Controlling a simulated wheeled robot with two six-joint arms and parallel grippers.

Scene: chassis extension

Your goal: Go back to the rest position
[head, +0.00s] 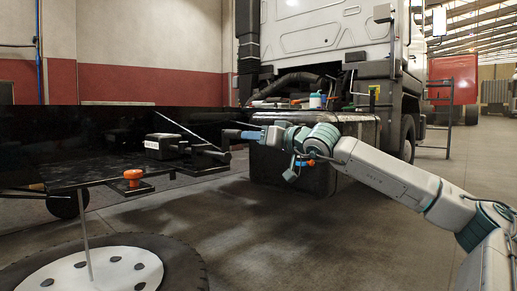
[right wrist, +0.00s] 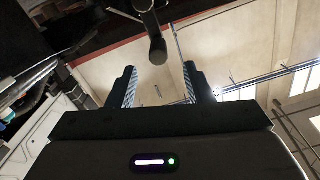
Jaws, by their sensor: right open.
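My right arm reaches in from the right edge of the head view. Its gripper (head: 238,134) is near the middle of the picture, over the right end of the black chassis frame (head: 90,125). In the right wrist view my right gripper (right wrist: 160,82) has its two dark fingers apart, with striped inner pads. A dark rod with a rounded end (right wrist: 157,48) shows in the gap, seemingly beyond the fingertips; I cannot tell how far. Nothing is held between the fingers. My left gripper does not show.
A wheel (head: 95,270) is at the lower left. A white truck cab (head: 320,35) stands behind, with a dark tank (head: 345,130) below it. The floor (head: 300,245) in front is clear.

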